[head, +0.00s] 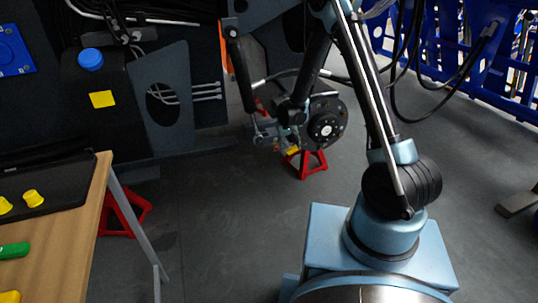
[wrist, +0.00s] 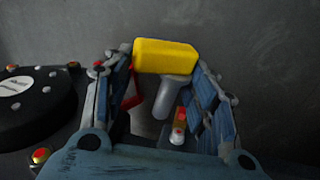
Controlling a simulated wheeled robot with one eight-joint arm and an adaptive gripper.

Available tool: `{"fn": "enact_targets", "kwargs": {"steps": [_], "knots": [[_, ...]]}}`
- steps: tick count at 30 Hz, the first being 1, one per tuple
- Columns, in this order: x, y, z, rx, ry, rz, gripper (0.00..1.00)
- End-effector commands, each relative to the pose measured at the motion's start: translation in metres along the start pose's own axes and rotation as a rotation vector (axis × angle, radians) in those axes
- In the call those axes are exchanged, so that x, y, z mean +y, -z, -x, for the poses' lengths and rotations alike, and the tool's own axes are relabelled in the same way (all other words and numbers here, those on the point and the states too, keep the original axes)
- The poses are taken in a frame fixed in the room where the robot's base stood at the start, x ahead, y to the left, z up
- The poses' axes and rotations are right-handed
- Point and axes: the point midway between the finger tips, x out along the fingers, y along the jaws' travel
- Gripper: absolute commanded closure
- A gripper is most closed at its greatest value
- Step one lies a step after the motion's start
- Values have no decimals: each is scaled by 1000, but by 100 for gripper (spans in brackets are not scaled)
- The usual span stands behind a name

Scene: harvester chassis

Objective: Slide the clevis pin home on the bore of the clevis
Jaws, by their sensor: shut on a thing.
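The clevis pin (wrist: 165,57) has a yellow block-shaped head and a smooth grey shank. In the wrist view its head sits between the fingertips of my gripper (wrist: 163,64), and the shank shows below it between the fingers. My gripper is shut on the pin. In the head view my gripper (head: 278,142) is low by the machine, and a small yellow patch (head: 292,151), likely the pin head, shows there. I cannot pick out the clevis or its bore for certain. I cannot tell whether the shank touches or enters anything.
A black round disc with bolts (wrist: 38,105) is left of my fingers in the wrist view. A red stand (head: 307,163) is below the gripper area. A wooden bench (head: 70,235) with yellow pieces stands at left. A blue rack (head: 455,55) is at right. The middle floor is clear.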

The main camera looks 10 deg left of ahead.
Motion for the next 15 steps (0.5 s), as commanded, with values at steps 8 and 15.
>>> {"fn": "enact_targets", "kwargs": {"steps": [8,15], "knots": [[-82,-12,8,45,-5,98,81],[-103,-17,10,58,-7,121,81]]}}
